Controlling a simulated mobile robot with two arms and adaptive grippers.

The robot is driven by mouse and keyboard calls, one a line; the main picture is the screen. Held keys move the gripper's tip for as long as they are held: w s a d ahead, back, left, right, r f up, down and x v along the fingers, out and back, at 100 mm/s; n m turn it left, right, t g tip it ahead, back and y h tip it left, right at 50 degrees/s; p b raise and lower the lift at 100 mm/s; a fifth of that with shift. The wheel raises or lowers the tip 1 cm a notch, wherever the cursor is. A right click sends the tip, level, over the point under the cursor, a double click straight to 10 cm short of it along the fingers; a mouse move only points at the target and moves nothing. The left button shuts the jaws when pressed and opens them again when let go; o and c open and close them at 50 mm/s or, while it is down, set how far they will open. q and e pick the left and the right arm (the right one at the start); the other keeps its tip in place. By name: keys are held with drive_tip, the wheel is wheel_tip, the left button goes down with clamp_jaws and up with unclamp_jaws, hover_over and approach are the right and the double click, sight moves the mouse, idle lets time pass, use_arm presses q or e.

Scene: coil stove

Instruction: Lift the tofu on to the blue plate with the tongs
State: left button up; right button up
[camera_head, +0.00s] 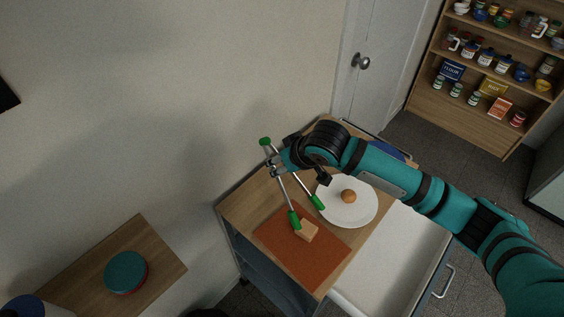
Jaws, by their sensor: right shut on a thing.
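My right gripper (274,163) is shut on the upper part of the tongs (283,188), which have silver arms and green ends. The tongs are spread and point down over the worktop. One green tip (295,220) is at the upper left edge of the tofu (308,232); I cannot tell if they touch. The other tip (317,202) is near the white plate's left rim. The tofu is a pale tan block on an orange-brown mat (290,256). A blue thing, likely the blue plate (389,151), shows partly behind my right arm. My left gripper is not in view.
A white plate (350,216) with a round brown item (348,196) stands beside the mat. An open white drawer (400,257) juts out at the right. A wooden surface with a teal-topped round item (126,272) is at lower left. Shelves (470,118) stand far right.

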wheel_tip(320, 180, down, 8)
drive_tip(key=b, duration=0.5)
drive_tip(key=shift+r, duration=0.15)
